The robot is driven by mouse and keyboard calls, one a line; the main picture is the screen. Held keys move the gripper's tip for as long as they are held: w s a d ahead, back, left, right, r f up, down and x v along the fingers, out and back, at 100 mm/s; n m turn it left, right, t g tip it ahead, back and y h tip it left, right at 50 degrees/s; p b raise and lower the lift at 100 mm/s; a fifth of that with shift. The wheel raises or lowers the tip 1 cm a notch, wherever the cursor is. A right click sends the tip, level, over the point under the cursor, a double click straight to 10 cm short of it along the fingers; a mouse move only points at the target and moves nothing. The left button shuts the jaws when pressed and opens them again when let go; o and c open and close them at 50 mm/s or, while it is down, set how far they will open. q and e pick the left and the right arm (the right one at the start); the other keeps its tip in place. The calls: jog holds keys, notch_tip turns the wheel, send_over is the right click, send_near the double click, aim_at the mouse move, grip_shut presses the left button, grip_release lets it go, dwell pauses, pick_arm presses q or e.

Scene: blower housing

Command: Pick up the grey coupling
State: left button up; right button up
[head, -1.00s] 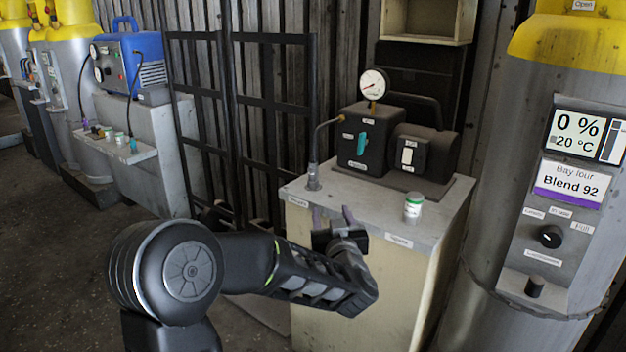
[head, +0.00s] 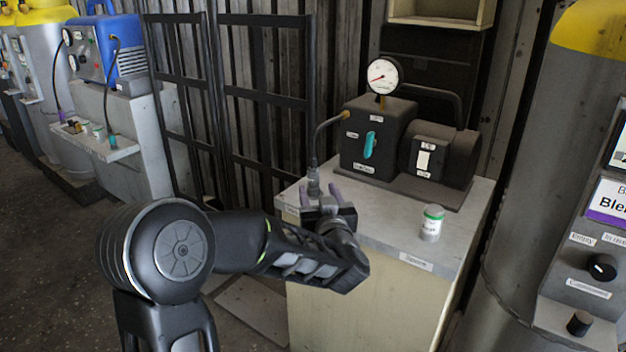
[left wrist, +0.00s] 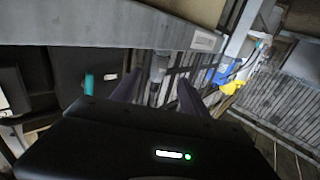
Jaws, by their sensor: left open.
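The grey coupling (head: 313,181) stands upright near the left edge of the bench top (head: 379,218), at the end of a bent hose from the pump. My left gripper (head: 319,195) is open and empty, with its two fingers pointing toward the coupling from the near side. In the left wrist view the coupling (left wrist: 159,66) shows just beyond and between the fingertips (left wrist: 158,88). I see no contact with it. My right gripper is not in view.
A black pump (head: 380,137) with a dial gauge (head: 384,76) stands behind on the bench. A large grey cylinder (head: 553,150) is close on the right, and a black rack (head: 265,95) is behind left.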

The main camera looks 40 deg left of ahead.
aim_at(314, 182)
pick_arm(q)
jog(key=shift+x, duration=1.25)
jog(key=shift+w, duration=0.1)
jog(key=x, duration=0.1)
jog(key=b+x, duration=0.1)
jog(key=x, duration=0.2)
jog(key=shift+w+f+b, duration=0.1)
jog(key=shift+f+b, duration=0.2)
jog(key=shift+f, duration=0.05)
jog(key=shift+w+a+r, duration=0.1)
jog(key=shift+w+a, duration=0.2)
jog(key=shift+w, duration=0.05)
jog(key=shift+c, duration=0.3)
grip_shut()
